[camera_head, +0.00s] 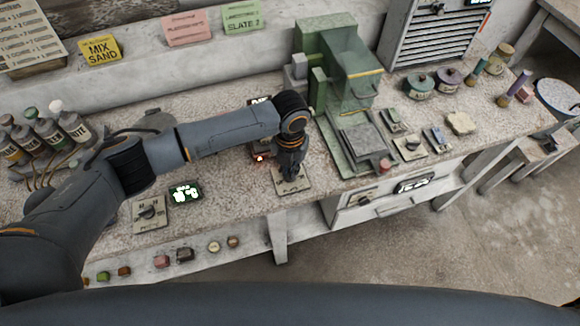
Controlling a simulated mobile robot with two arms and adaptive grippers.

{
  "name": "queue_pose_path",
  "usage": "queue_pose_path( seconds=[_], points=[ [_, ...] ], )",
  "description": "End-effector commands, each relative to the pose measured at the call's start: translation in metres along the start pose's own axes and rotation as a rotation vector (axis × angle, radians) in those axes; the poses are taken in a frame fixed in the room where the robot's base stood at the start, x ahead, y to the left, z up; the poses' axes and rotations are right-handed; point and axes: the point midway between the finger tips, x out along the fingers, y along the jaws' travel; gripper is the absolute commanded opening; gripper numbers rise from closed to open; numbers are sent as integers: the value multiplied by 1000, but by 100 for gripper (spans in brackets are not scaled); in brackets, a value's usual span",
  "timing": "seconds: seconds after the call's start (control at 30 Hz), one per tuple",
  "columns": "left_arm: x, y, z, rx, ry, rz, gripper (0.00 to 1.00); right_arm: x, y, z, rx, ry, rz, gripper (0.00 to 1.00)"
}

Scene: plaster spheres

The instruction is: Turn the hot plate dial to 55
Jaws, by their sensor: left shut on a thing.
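My left arm reaches in from the left, and its gripper (290,174) points down onto a small pale dial panel (303,184) on the bench. The gripper is shut on the panel's dial, which the fingers hide, so I cannot read its setting. A dark unit with a small red glow (261,157) shows just left of the gripper, mostly hidden by my arm. A second dial panel (150,213) with a dark knob stands further left, beside a lit display (185,193) whose digits are too blurred to read. My right gripper is not in view.
A green press-like machine (345,75) stands close right of the gripper. Several small plates and a stone (461,123) lie beyond it. Bottles (75,127) stand at the left.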

Motion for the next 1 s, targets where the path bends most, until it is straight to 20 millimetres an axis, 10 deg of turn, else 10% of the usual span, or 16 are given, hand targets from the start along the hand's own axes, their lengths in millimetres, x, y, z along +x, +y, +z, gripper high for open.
queue_pose_path(
  seconds=[0.07,0.2,0.57,1.0],
  points=[
    [-2,0,1,-1,-4,-1,0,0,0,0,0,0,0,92],
    [-1,0,1,-1,-3,-1,33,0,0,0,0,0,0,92],
    [-5,0,1,-1,-2,-1,33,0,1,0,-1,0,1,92],
    [-88,0,1,-1,-5,-1,33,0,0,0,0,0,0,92]
  ],
)
